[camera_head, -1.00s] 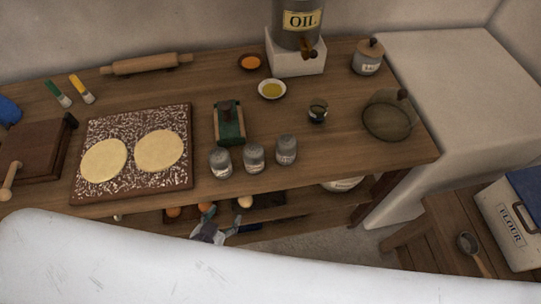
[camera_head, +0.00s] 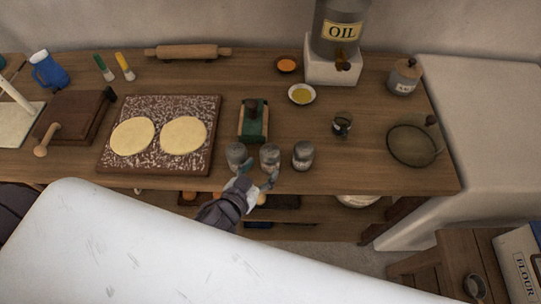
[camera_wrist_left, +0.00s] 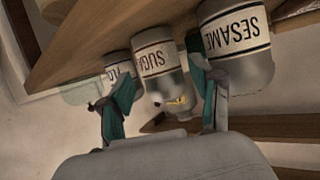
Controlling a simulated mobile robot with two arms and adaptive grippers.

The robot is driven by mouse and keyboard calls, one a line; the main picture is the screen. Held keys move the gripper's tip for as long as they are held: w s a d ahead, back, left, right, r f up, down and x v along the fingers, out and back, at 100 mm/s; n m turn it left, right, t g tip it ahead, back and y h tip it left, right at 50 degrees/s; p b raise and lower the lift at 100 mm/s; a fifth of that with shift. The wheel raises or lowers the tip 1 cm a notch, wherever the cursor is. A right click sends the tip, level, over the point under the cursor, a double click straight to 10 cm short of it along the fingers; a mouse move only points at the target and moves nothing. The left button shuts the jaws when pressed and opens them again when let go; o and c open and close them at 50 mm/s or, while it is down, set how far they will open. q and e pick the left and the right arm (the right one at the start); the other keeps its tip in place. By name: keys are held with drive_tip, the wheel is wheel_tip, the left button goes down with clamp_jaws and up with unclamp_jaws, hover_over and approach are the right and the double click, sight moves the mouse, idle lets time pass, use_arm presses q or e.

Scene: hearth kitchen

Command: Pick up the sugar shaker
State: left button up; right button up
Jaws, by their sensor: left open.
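The sugar shaker (camera_head: 270,153) is the middle of three grey-topped shakers near the front edge of the wooden table. In the left wrist view the sugar shaker (camera_wrist_left: 156,62) appears upside down, with its label partly readable, between my open fingers. My left gripper (camera_head: 258,173) is at the table's front edge, just before the shakers. Its fingers in the wrist view (camera_wrist_left: 163,68) stand on either side of the sugar shaker; I cannot tell whether they touch it. My right gripper is not in view.
The sesame shaker (camera_wrist_left: 237,45) is close beside one finger; it is the left shaker (camera_head: 236,152) in the head view. Another shaker (camera_head: 303,155) stands on the right. A green-and-wood tool (camera_head: 253,122) lies behind. A dough board (camera_head: 160,160) is left.

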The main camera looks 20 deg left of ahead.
sight(265, 165)
use_arm(q)
drive_tip(key=shift+w+d, duration=0.1)
drive_tip(key=shift+w, duration=0.25)
drive_tip(key=x, duration=0.1)
drive_tip(key=p+x, duration=0.1)
drive_tip(key=x, duration=0.1)
drive_tip(key=shift+w+d+r+p, duration=0.15)
drive_tip(key=shift+w+p, duration=0.15)
drive_tip(key=shift+w, duration=0.05)
drive_tip(key=shift+w+d+f, duration=0.1)
drive_tip(key=shift+w+f, duration=0.2)
drive_tip(key=shift+w, duration=0.15)
drive_tip(key=c, duration=0.9)
drive_tip(key=shift+r, duration=0.1)
